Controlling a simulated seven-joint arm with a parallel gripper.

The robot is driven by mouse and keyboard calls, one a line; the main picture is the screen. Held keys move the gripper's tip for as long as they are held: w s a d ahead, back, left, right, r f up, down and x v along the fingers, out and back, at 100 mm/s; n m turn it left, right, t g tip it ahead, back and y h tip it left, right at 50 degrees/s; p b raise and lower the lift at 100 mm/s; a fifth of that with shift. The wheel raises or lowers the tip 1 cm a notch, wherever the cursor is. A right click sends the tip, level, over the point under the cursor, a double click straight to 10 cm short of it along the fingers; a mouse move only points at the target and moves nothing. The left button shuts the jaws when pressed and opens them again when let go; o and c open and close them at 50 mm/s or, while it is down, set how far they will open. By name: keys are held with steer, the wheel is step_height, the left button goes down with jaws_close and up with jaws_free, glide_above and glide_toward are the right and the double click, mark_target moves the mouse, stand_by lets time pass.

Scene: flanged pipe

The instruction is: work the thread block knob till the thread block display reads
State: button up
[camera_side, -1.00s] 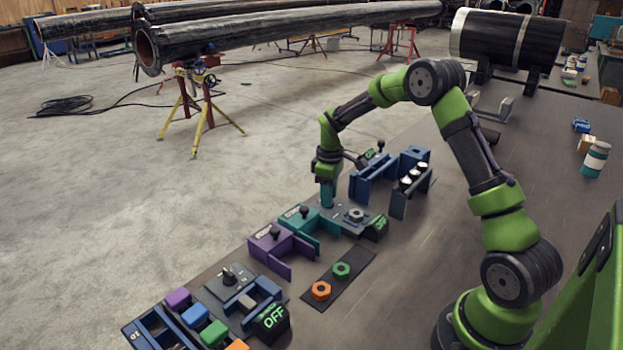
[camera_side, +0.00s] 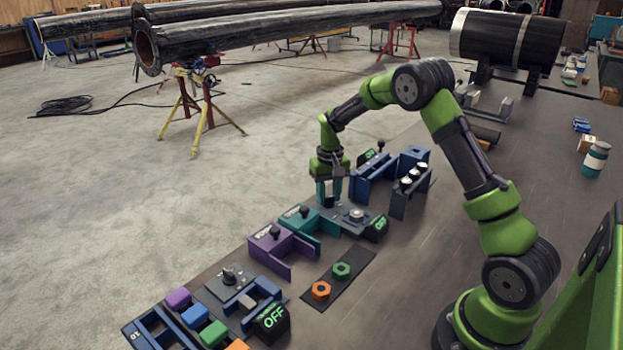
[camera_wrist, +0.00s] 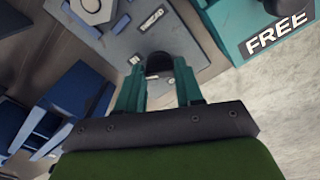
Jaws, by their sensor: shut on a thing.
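My gripper (camera_side: 329,200) points down over the far end of the grey thread block (camera_side: 343,219). Its teal fingers are shut on the dark thread block knob (camera_wrist: 159,64), which sits between the fingertips in the wrist view. The thread block display (camera_side: 377,228) is a dark box at the block's near right end with green characters, too small to read surely. A round metal fitting (camera_side: 356,215) sits on the block between knob and display.
A teal block (camera_wrist: 270,32) labelled FREE stands close beside the fingers. Blue brackets (camera_side: 372,180) stand behind the gripper, a purple bracket (camera_side: 283,249) in front. A dark strip (camera_side: 335,279) holds green and orange nuts. Another display (camera_side: 272,320) reads OFF.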

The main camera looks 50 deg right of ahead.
mark_target(329, 197)
steer(key=shift+r+m, duration=0.1)
steer(key=shift+m, duration=1.8)
steer(key=o, duration=1)
steer(key=shift+o, duration=0.2)
step_height(329, 197, up, 17)
